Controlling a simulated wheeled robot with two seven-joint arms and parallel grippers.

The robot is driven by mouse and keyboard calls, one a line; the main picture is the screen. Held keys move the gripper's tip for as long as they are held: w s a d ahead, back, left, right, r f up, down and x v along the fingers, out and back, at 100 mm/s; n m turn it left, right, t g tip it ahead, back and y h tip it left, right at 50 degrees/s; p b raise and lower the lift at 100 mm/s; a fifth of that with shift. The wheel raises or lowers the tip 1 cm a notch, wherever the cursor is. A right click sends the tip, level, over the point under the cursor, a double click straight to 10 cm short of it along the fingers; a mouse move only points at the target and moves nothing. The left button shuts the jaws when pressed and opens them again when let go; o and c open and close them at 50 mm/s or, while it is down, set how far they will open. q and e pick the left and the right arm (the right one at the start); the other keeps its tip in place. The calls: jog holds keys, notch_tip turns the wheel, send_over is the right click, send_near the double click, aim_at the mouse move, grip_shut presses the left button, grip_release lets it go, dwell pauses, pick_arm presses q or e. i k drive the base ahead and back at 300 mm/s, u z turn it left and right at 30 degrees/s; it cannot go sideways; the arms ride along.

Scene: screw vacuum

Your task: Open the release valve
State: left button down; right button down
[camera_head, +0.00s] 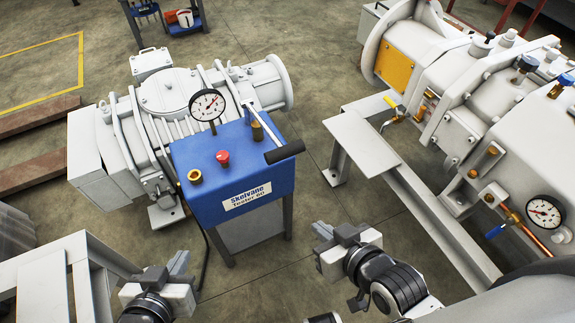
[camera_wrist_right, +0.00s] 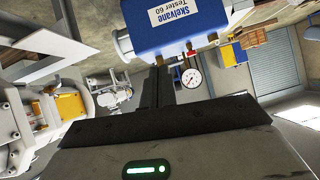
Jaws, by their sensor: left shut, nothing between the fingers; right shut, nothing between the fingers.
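The blue Skelvane tester (camera_head: 180,160) stands on a frame in the head view, with a red knob (camera_head: 223,156), a brass port (camera_head: 195,176), a dial gauge (camera_head: 207,105) and a black-handled lever (camera_head: 284,151) on top. On the white machine at right are a yellow-handled valve (camera_head: 390,102) and a blue-handled valve (camera_head: 496,231). None is labelled as the release valve. My left gripper (camera_head: 168,270) is shut and empty in front of the tester. My right gripper (camera_head: 336,235) is shut and empty, right of the tester and apart from it; its fingers (camera_wrist_right: 162,82) show in the right wrist view.
A white pump (camera_head: 180,90) lies behind the tester. A white frame rail (camera_head: 425,215) runs along the right machine, beside my right gripper. Another white frame (camera_head: 85,275) stands at lower left. A second gauge (camera_head: 543,212) sits near the blue-handled valve. Open floor lies between tester and rail.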

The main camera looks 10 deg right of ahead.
aim_at(223, 156)
jog(key=z, duration=0.05)
jog(key=i, duration=0.5)
jog(key=z, duration=0.1)
jog(key=k, duration=1.05)
jog(key=z, duration=1.4)
jog(key=i, duration=0.8)
jog(key=u, duration=1.95)
jog(key=i, duration=0.5)
